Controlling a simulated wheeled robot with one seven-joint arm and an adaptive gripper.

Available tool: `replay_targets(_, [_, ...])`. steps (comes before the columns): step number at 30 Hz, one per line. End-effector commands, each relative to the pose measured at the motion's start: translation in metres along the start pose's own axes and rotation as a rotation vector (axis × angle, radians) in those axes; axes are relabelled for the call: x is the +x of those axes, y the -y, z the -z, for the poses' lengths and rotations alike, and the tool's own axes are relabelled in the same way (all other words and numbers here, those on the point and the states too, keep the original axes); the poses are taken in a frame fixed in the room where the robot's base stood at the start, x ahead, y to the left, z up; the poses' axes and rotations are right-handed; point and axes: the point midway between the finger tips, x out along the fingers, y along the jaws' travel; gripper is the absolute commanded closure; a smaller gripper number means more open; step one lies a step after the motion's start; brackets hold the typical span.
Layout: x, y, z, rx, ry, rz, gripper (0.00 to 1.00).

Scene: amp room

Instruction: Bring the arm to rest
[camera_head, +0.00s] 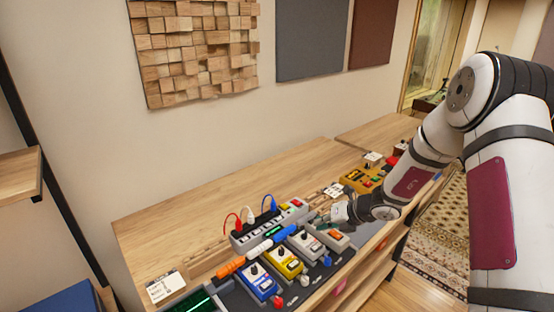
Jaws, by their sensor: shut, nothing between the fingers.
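My arm (436,146) reaches in from the right side of the head view, bent down toward the bench. My gripper (318,219) is shut and empty at the end of it, low over the right end of the pedal group. It is close to a grey pedal (334,236) with an orange part; I cannot tell whether they touch. The wrist hides part of the bench behind it.
The wooden bench (190,215) holds a power strip (262,232) with plugs, a blue pedal (258,281), a yellow pedal (285,262), a white card (166,287) and a yellow box (360,181). The bench's back left is clear. A shelf (18,175) stands left.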

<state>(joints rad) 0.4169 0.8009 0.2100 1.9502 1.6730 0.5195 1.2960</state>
Motion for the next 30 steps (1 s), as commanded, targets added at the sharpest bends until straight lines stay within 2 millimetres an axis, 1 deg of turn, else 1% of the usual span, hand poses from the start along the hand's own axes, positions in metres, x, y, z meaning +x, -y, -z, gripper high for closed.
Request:
replay_targets(2, [-0.011, -0.015, -0.007, -0.093, -0.002, -0.009, 1.00])
replay_targets(4, [-0.026, -0.035, -0.013, -0.227, -0.010, -0.022, 1.00])
replay_targets(7, [-0.056, -0.071, -0.020, -0.484, -0.027, -0.045, 1.00])
replay_targets(12, [-0.110, -0.129, -0.016, -0.943, -0.070, -0.080, 1.00])
replay_targets(14, [-0.129, -0.147, -0.011, -1.101, -0.088, -0.091, 1.00])
replay_targets(15, [-0.142, -0.157, -0.006, -1.204, -0.101, -0.098, 1.00])
replay_targets(18, [-0.173, -0.181, 0.006, -1.460, -0.138, -0.113, 1.00])
replay_targets(20, [-0.192, -0.193, 0.016, -1.611, -0.164, -0.120, 1.00])
replay_targets(21, [-0.205, -0.200, 0.022, -1.710, -0.181, -0.124, 1.00])
replay_targets(25, [-0.245, -0.217, 0.046, -2.026, -0.251, -0.137, 1.00])
replay_targets(30, [-0.297, -0.226, 0.079, -2.415, -0.370, -0.147, 1.00])
